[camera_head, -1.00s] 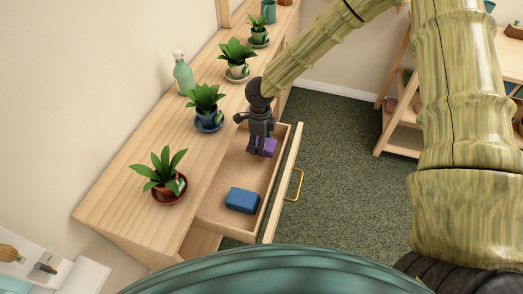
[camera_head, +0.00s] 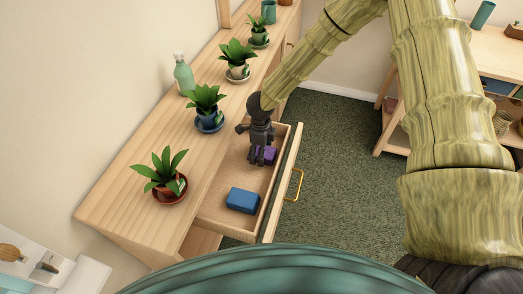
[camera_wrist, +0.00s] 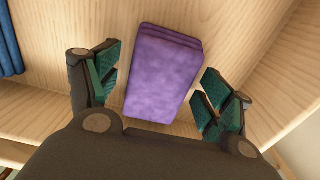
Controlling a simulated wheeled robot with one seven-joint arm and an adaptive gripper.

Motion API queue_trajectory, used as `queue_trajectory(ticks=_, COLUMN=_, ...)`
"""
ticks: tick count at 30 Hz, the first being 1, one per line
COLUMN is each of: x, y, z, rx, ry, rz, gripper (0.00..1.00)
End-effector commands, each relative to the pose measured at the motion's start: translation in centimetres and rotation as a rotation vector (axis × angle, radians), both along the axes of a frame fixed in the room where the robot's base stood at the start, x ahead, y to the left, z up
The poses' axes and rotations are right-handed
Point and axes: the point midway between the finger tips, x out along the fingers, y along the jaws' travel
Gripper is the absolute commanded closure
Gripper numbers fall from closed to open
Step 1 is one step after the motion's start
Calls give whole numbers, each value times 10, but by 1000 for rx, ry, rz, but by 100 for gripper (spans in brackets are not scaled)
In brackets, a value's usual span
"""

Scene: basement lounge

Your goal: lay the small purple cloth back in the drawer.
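The small purple cloth (camera_wrist: 163,75) is a folded, block-like bundle. In the wrist view it lies on the pale wooden drawer floor, between my fingers. It shows partly behind my fingers in the head view (camera_head: 270,155). My gripper (camera_wrist: 158,92) is open, one finger on each side of the cloth, with a small gap at each side. In the head view my gripper (camera_head: 262,160) points down into the far part of the drawer. The drawer (camera_head: 212,213) is pulled out from the wooden cabinet, its brass handle (camera_head: 295,186) facing right.
A blue folded item (camera_head: 242,200) lies in the near part of the drawer. Several potted plants, the nearest in a terracotta pot (camera_head: 168,192), and a green bottle (camera_head: 183,74) stand on the cabinet top (camera_head: 130,206), left of my gripper.

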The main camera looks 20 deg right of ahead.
Motion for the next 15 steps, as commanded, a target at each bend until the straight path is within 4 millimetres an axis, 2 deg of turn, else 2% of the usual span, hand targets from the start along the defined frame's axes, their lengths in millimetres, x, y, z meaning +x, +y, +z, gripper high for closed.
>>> queue_trajectory(ticks=8, x=0, y=0, z=4, rx=0, ry=-1, rz=0, gripper=20)
queue_trajectory(ticks=11, x=1, y=0, z=12, rx=1, ry=-2, rz=-1, gripper=20)
queue_trajectory(ticks=15, x=1, y=0, z=34, rx=1, ry=-3, rz=0, gripper=20)
